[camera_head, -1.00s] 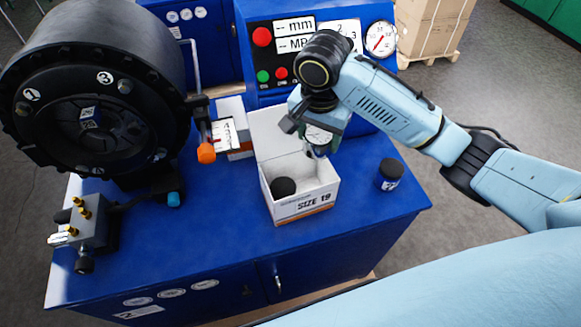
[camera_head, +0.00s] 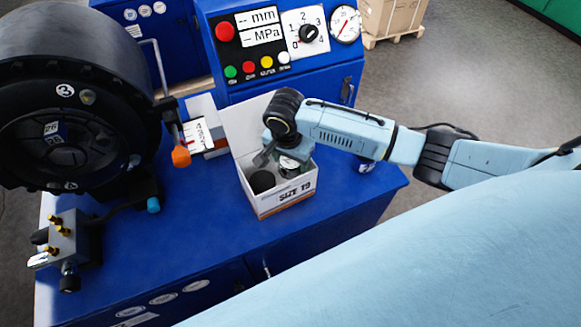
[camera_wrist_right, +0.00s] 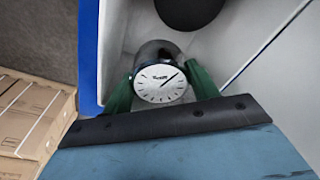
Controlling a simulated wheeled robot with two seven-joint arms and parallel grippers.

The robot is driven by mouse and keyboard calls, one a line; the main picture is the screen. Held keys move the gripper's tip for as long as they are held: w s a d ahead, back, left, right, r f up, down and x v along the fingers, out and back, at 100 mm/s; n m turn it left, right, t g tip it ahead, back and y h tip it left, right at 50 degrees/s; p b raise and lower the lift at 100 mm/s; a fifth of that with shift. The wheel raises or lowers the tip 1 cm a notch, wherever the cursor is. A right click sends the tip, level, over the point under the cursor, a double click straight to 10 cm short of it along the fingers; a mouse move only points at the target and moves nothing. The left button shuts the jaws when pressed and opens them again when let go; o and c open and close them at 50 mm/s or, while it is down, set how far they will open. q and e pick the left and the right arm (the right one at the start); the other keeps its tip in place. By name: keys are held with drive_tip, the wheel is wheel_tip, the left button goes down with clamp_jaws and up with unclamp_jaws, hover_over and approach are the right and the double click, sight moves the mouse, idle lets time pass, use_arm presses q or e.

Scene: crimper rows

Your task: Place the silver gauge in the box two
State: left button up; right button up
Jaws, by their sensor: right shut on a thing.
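The silver gauge (camera_wrist_right: 161,80), with a white round dial, is between the green fingers of my right gripper (camera_wrist_right: 160,88) in the right wrist view. In the head view my right gripper (camera_head: 287,163) points down into the open white box (camera_head: 284,203) marked SIZE 19, shut on the gauge. The gauge (camera_head: 288,171) is inside the box mouth, partly hidden by the gripper. I cannot tell whether it touches the box floor. A black round part (camera_head: 262,181) stands in the box, left of the gauge. My left gripper is not in view.
A second box (camera_head: 209,128) stands behind, near a lever with an orange tip (camera_head: 181,157). The large black crimper head (camera_head: 70,110) and a valve block (camera_head: 70,240) are at left. A small dark part (camera_head: 367,166) is at right, partly behind my arm. The blue tabletop (camera_head: 190,235) is clear in front.

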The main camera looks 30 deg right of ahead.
sight(291, 173)
wheel_tip(291, 173, down, 4)
drive_tip(key=shift+r, duration=0.2)
drive_tip(key=shift+s+f, duration=0.25)
drive_tip(key=shift+f, duration=0.35)
drive_tip(key=o, duration=0.9)
drive_tip(key=shift+s+f, duration=0.1)
drive_tip(key=shift+f, duration=0.05)
drive_tip(key=shift+r, duration=0.4)
drive_tip(key=r, duration=0.8)
drive_tip(key=a+r, duration=0.1)
drive_tip(key=r, duration=0.3)
drive_tip(key=shift+a+r, duration=0.1)
drive_tip(key=shift+r, duration=0.25)
